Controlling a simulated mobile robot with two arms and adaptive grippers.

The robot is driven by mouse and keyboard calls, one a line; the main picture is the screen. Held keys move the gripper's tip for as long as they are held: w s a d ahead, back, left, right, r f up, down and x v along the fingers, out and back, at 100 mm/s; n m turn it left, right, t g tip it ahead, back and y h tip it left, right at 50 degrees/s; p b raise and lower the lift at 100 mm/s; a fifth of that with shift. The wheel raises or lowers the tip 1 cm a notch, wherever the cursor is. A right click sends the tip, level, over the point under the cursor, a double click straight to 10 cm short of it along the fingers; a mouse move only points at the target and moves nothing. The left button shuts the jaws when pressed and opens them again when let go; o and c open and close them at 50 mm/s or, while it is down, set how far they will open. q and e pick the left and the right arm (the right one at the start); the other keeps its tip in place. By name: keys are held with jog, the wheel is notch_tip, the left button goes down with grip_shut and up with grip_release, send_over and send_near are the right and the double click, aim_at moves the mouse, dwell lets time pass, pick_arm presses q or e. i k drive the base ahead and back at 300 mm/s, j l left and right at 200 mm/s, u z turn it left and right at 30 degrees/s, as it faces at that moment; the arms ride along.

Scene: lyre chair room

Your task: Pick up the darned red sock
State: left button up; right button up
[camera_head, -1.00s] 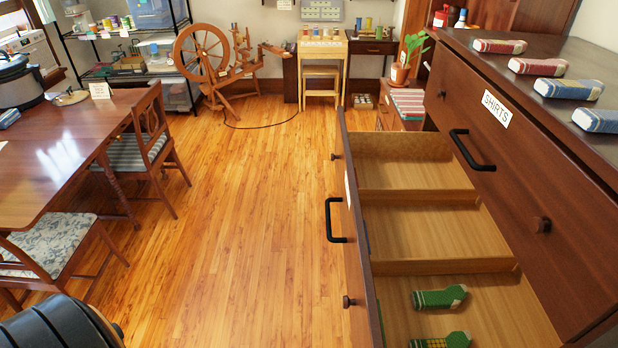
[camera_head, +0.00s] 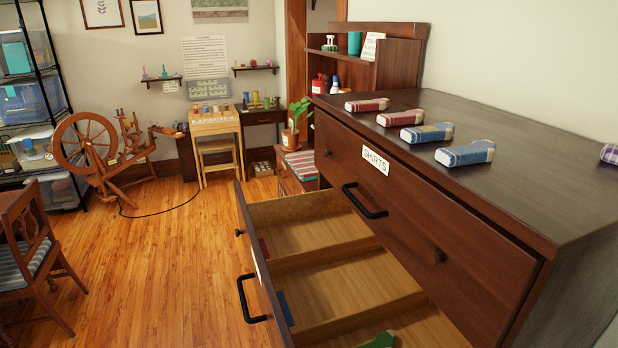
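Two red folded socks lie on the dark dresser top (camera_head: 540,182) in the head view. The farther red sock (camera_head: 367,104) is near the far left corner, and the nearer red sock (camera_head: 400,118) lies just right of it. Both have pale ends. I cannot tell from here which one has a darn. Two blue folded socks, a farther one (camera_head: 427,132) and a nearer one (camera_head: 465,153), continue the row toward me. A purple checked bundle (camera_head: 609,154) is cut by the right edge. Neither of my grippers is in view.
The open divided drawer (camera_head: 262,268) juts left from the dresser. A green sock (camera_head: 380,341) shows in its nearest compartment. The drawer labelled SHIRTS (camera_head: 400,190) is shut. A plant (camera_head: 297,118) stands beyond. The wooden floor (camera_head: 170,270) left of the drawer is clear.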

aim_at(377, 104)
jog(key=j+u, duration=0.15)
jog(key=u, duration=0.15)
jog(key=j+u, duration=0.25)
jog(key=i+j+u, duration=0.3)
jog(key=i+j, duration=0.95)
jog(key=i+z, duration=0.1)
jog(key=i, duration=0.35)
jog(key=i+j+z, duration=0.15)
jog(key=i, duration=0.35)
jog(key=i+j+z, duration=0.1)
jog(key=i, duration=0.35)
jog(key=i+j+z, duration=0.1)
jog(key=i, duration=0.35)
